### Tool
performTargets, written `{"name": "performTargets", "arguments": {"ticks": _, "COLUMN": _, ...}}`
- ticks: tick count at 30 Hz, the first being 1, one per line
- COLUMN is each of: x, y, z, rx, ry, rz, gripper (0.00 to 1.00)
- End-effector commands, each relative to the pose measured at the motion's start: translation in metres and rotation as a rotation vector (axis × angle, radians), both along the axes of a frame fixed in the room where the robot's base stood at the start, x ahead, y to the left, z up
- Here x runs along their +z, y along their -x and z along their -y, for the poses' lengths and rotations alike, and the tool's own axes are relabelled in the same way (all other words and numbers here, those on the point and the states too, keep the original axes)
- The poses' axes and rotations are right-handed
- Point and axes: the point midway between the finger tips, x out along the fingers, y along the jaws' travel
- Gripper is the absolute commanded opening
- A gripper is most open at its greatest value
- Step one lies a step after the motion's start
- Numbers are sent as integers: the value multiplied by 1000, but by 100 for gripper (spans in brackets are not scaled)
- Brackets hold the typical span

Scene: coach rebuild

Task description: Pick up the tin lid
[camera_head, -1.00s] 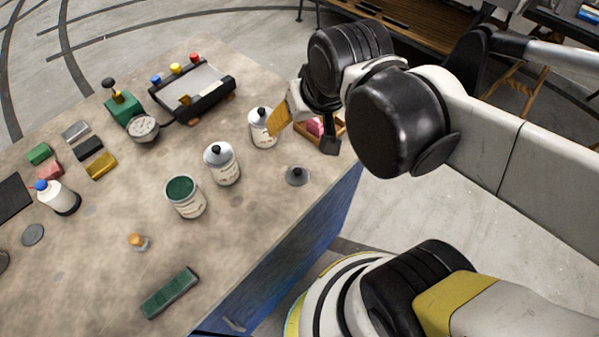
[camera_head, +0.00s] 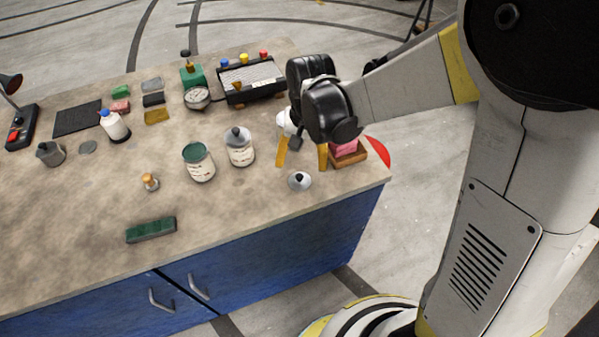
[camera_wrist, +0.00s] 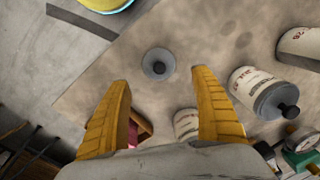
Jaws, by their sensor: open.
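The tin lid (camera_head: 300,181) is a small grey disc with a dark knob. It lies flat on the bench top near the front right corner, knob up. My gripper (camera_head: 302,167) points down above and just behind it, its two yellow fingers spread and empty. In the wrist view the lid (camera_wrist: 158,63) shows whole, just beyond the fingertips and roughly centred between them. No contact shows. A lidded white tin (camera_head: 239,147) and an open tin with green inside (camera_head: 198,162) stand to the left. Another white tin (camera_wrist: 186,122) is partly hidden by my gripper.
A wooden tray (camera_head: 349,158) with a pink block stands right beside my right finger. A green block (camera_head: 151,230) and a small wooden-knobbed piece (camera_head: 150,182) lie left. The bench's front edge is close to the lid. Bare bench surrounds the lid.

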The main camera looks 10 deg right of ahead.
Motion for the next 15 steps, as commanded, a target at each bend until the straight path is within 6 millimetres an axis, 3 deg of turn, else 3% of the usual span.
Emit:
{"name": "performTargets", "arguments": {"ticks": 7, "x": -19, "y": 1, "z": -1, "rx": 1, "ry": 0, "rz": 1, "gripper": 75}}
{"name": "performTargets", "arguments": {"ticks": 15, "x": -60, "y": 5, "z": -3, "rx": 1, "ry": 0, "rz": 1, "gripper": 75}}
